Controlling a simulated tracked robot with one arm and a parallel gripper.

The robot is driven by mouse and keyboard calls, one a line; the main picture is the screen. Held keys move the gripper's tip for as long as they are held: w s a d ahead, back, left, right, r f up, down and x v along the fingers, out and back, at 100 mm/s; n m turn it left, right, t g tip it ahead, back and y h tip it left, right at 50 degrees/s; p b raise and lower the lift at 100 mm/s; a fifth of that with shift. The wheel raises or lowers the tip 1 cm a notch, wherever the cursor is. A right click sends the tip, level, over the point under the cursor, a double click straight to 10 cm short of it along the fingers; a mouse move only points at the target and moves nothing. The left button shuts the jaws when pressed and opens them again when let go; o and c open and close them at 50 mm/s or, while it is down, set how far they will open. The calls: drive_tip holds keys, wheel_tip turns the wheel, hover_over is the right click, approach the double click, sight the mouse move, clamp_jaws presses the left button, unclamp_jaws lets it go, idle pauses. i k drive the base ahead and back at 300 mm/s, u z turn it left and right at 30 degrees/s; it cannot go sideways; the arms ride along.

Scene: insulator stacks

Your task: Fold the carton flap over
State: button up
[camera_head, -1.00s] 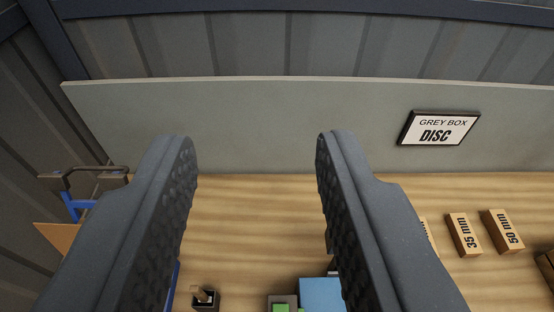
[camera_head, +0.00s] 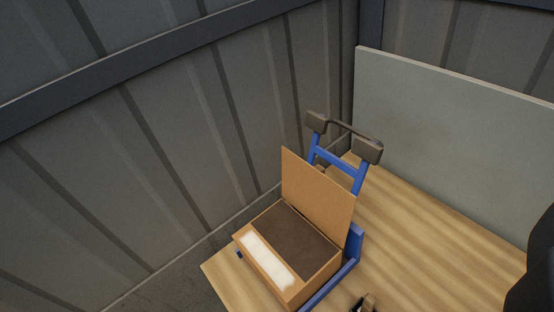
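An open brown carton (camera_head: 330,273) sits at the table's left end, in the lower middle of the view. Its flap (camera_head: 318,192) stands up from the far side, leaning slightly back. The inside shows a dark brown surface (camera_head: 285,238) and a white strip (camera_head: 265,258) along the near side. The carton sits in a blue frame (camera_head: 356,245). A dark rounded shape at the right edge looks like part of my gripper (camera_head: 537,270). It is well right of the carton and apart from it. Its fingertips and opening are out of view.
A blue upright with a dark grey bar handle (camera_head: 350,131) rises behind the flap. A small dark holder (camera_head: 364,303) stands on the wooden table (camera_head: 420,250) at the bottom. A grey panel (camera_head: 450,150) lines the table's back. Ribbed walls (camera_head: 150,150) close in the left.

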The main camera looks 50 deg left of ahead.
sight(328, 205)
drive_tip(key=u, duration=0.95)
drive_tip(key=k, duration=1.3)
drive_tip(key=u, duration=0.4)
drive_tip(key=i, duration=2.05)
drive_tip(key=z, duration=0.55)
